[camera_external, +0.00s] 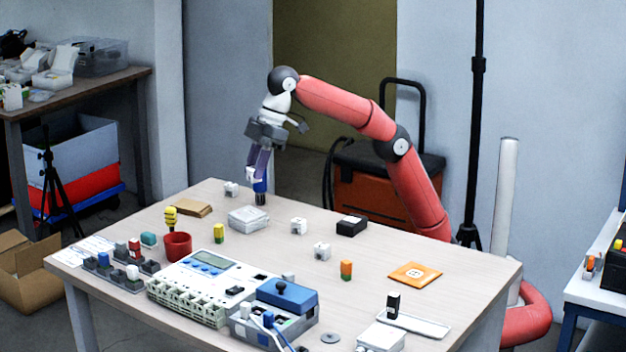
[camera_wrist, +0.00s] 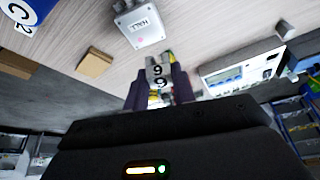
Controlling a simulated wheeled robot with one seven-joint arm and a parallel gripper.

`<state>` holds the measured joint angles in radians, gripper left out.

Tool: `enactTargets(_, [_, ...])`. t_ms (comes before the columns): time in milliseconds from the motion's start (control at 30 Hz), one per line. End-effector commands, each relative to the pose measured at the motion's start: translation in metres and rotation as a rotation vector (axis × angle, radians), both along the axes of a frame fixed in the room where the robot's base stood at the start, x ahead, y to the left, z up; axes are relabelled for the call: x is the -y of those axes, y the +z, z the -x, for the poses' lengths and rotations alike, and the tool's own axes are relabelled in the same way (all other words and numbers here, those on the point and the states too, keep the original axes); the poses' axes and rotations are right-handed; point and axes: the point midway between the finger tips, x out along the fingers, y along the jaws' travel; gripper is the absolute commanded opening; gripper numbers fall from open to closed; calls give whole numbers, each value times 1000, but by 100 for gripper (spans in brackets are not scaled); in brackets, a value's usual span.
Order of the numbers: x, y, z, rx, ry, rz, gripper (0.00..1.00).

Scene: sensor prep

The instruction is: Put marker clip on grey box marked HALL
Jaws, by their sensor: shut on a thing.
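My gripper (camera_external: 256,172) points down above the far left part of the table. It is shut on a small white marker clip (camera_external: 252,174), which shows 9s on its face in the wrist view (camera_wrist: 158,75). The grey box marked HALL (camera_wrist: 140,22) lies ahead of the fingers in the wrist view, apart from the clip.
A blue and black cylinder (camera_external: 260,190) stands close under my gripper. A tan box (camera_external: 194,208) lies left of the grey box, and a white cube (camera_external: 231,189) stands behind it.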

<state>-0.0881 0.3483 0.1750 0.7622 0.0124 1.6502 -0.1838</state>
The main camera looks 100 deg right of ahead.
Motion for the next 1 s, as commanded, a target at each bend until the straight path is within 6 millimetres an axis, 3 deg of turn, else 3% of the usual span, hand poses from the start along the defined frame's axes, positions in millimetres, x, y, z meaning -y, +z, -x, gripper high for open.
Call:
enactTargets(100, [18,-7,-11,0,-29,0,4])
enactTargets(200, [23,-21,-15,0,-36,0,4])
enactTargets(700, [23,-85,-14,0,-37,1,4])
enactTargets(1000, [23,-88,-15,1,-37,0,4])
